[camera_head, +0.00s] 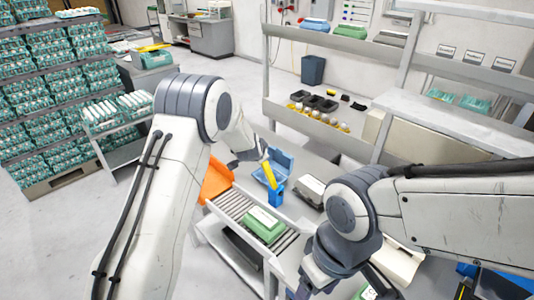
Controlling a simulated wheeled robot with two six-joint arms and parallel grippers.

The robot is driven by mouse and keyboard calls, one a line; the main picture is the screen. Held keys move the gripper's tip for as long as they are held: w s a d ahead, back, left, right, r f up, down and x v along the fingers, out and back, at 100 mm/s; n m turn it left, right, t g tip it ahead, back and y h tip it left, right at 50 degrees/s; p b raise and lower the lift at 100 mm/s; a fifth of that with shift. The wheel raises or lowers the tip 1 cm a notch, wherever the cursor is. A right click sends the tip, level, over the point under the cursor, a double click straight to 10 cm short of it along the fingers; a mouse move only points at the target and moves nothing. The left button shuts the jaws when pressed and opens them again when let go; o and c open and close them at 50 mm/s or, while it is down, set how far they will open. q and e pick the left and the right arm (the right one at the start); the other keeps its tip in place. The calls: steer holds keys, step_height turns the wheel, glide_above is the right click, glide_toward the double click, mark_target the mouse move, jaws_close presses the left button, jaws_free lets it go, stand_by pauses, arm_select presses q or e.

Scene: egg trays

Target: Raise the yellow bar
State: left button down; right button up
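The yellow bar (269,175) is a short, tilted piece at the blue device (276,195) beside the roller conveyor. My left arm comes in from the left, and its gripper (244,158) is just up and left of the bar. It is small and partly hidden by the arm, and I cannot tell whether its fingers touch the bar or are open or shut. My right gripper (312,286) points down at the bottom edge, well below the bar, partly cut off; its finger state does not show.
A green egg carton (264,225) lies on the roller conveyor (232,205), with an orange guide (215,180) at its far left end. A blue open box (283,162) and a grey-white carton (311,188) are near the bar. Racks of egg trays (55,100) stand at left.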

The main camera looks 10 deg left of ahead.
arm_select(q)
steer(key=shift+w+a, duration=0.1)
steer(key=shift+w, duration=0.1)
steer(key=c, duration=0.5)
jaws_free()
steer(key=shift+o, duration=0.7)
steer(key=shift+a+f, duration=0.1)
steer(key=shift+d, duration=0.2)
steer(key=b+v, duration=0.1)
steer(key=v, duration=0.9)
steer(key=shift+s+r+b, duration=0.15)
steer(key=shift+r+b, duration=0.1)
steer(key=shift+b, duration=0.15)
